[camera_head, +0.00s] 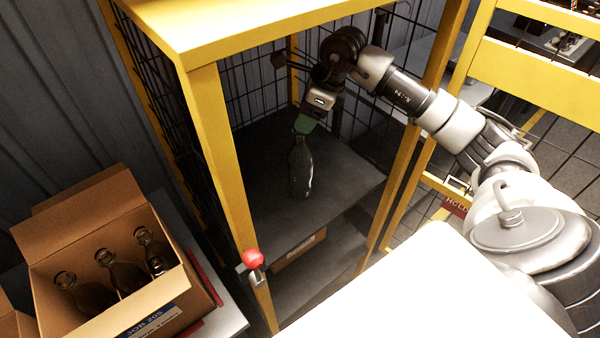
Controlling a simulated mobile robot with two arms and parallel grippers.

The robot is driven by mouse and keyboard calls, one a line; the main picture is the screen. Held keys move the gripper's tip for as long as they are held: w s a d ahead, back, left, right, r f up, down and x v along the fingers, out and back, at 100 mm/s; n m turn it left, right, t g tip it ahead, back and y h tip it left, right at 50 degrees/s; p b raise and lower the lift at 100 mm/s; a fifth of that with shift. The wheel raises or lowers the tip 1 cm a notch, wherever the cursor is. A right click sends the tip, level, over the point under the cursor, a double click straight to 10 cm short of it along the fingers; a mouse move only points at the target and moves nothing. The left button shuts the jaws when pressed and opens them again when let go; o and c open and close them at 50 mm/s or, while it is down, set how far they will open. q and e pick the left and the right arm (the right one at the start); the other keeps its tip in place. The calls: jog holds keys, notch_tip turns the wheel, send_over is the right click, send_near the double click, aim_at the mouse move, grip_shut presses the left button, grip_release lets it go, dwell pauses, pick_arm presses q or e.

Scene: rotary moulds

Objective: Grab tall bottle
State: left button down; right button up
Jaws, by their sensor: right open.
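A tall dark glass bottle (300,172) stands upright on the grey shelf (345,180) inside the yellow-framed cage. My right gripper (304,125) reaches into the cage from the right and points down at the bottle's top. My left gripper is not in view.
The cage has yellow posts (222,150) and black wire mesh, with a red knob (253,259) on the front post. An open cardboard box (110,262) with several bottles stands at the left. A smaller box (300,250) sits on the lower shelf.

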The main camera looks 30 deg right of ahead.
aim_at(297, 132)
jog(key=p+x, duration=0.2)
jog(key=x, duration=0.2)
jog(key=shift+a+f, duration=0.3)
jog(key=shift+f, duration=0.05)
jog(key=shift+w+a+f, duration=0.1)
jog(key=shift+w+f, duration=0.05)
jog(key=shift+f, duration=0.35)
jog(key=shift+r, duration=0.1)
grip_shut()
